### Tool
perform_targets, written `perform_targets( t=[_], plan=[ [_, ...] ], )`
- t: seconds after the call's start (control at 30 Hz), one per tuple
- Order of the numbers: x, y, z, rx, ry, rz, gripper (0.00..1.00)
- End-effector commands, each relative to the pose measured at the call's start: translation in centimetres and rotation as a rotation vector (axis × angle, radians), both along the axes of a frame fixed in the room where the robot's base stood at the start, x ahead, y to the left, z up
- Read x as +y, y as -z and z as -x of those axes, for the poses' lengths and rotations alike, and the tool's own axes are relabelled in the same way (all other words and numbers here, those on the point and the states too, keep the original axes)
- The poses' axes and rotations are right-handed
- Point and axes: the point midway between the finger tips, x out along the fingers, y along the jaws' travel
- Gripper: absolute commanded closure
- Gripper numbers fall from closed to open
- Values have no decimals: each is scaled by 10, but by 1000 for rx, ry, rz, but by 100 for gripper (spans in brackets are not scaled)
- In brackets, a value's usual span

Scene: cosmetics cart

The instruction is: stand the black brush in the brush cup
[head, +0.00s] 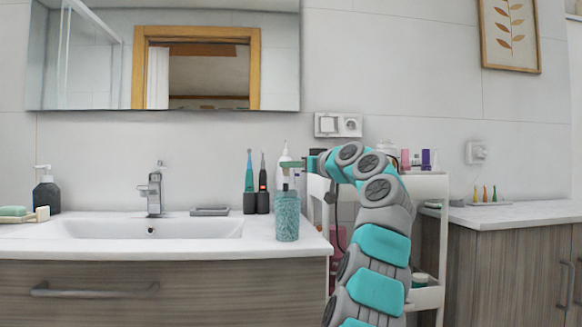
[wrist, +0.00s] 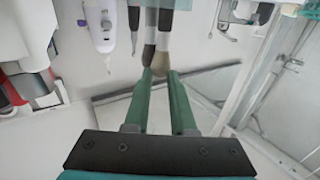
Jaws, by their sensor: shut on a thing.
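My gripper (head: 292,164) is above the right front corner of the sink counter, at the end of my bent arm. In the wrist view, its green fingers (wrist: 160,78) are shut on the black brush (wrist: 161,62). Tan bristles show at the fingertips, and the black handle runs toward the top of that upside-down picture. A teal speckled cup (head: 287,218), apparently the brush cup, stands upright on the counter below my gripper. I cannot tell whether the handle's lower end is inside the cup or above it.
Two electric toothbrushes (head: 256,185) stand in dark holders left of the cup. A white bottle (head: 285,153) stands behind. A white cart (head: 430,187) with several cosmetics is on the right, partly hidden by my arm. The sink (head: 150,228) is to the left.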

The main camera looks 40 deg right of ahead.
Motion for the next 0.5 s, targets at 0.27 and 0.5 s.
perform_targets(
  t=[0.27, 0.5],
  plan=[
    [0, 3, 0, 0, 0, 0, 55],
    [0, 3, 0, 1, 0, -1, 47]
  ],
)
